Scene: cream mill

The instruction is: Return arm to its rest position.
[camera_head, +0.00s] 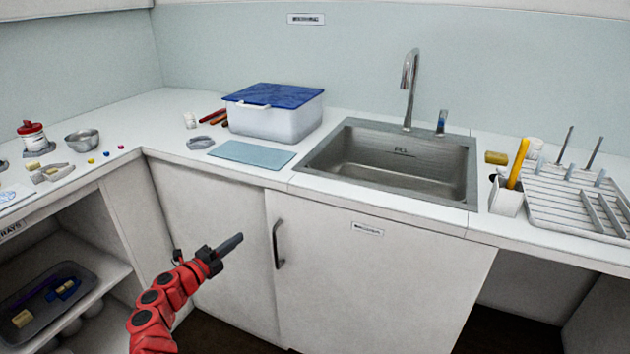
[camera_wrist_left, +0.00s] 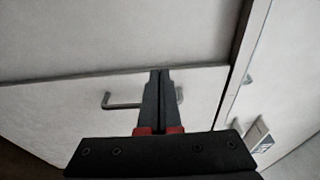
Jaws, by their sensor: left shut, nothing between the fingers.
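My left arm (camera_head: 160,305) is red with black joints and reaches up from the bottom of the head view. My left gripper (camera_head: 236,243) is dark and shut, with nothing between its fingers. It is in front of the cabinet doors, below the countertop. In the left wrist view the two fingers (camera_wrist_left: 162,100) lie together, pointing at the white cabinet front. My right arm and right gripper do not show in either view.
A cabinet door handle (camera_head: 278,245) is close to the right of my left gripper. The countertop (camera_head: 215,165) above holds a blue-lidded box (camera_head: 275,122), a blue mat (camera_head: 252,155) and a sink (camera_head: 400,170). An open shelf with a dark tray (camera_head: 50,300) is at lower left.

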